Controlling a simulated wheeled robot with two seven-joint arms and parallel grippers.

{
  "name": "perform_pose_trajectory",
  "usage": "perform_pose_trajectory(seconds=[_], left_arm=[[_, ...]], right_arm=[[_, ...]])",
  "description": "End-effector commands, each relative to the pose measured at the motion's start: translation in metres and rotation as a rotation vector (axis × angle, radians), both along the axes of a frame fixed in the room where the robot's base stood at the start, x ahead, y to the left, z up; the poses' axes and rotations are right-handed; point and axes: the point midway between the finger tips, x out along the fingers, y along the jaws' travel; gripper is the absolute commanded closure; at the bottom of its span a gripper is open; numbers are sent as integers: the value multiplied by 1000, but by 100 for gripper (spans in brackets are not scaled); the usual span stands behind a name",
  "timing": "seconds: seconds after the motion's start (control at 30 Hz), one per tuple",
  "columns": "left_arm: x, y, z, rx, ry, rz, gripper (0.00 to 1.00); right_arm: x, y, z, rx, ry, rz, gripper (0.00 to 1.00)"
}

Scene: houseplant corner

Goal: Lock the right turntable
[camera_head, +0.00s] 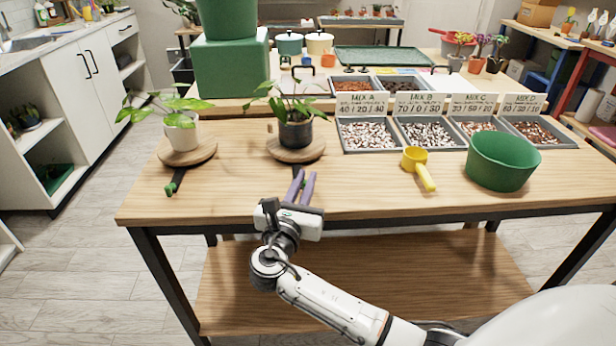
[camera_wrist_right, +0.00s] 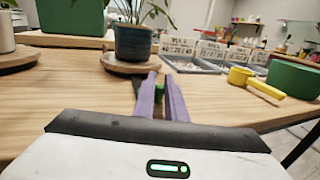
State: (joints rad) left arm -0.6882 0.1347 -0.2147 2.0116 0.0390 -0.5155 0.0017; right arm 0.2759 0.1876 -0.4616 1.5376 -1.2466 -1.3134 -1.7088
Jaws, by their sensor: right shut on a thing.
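The right turntable (camera_head: 297,154) is a round wooden disc near the table's front edge, with a dark pot (camera_head: 296,134) and leafy plant on it. In the right wrist view the disc (camera_wrist_right: 122,66) lies just beyond my fingers. A dark lever with a green tip (camera_wrist_right: 159,91) extends from it toward me. My right gripper (camera_head: 301,187), with purple fingers, is shut on the green tip; the fingers hide most of the lever in the head view. The left turntable (camera_head: 188,154) carries a white pot (camera_head: 181,134) and plant; its green-tipped lever (camera_head: 173,184) points forward-left. My left gripper is not in view.
To the right stand several gravel trays with mix labels (camera_head: 367,137), a yellow scoop (camera_head: 416,162) and a green pot (camera_head: 503,162). Large green containers (camera_head: 231,70) rise behind the turntables. The wooden table (camera_head: 235,195) is bare between the two levers.

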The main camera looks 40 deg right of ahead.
Motion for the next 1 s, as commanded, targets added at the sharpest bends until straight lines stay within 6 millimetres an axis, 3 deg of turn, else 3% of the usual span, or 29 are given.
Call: perform_pose_trajectory(seconds=[0.43,1.0], left_arm=[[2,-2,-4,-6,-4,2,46],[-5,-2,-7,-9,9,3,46]], right_arm=[[2,10,-1,1,0,-263,100],[2,10,-1,1,1,-316,100]])
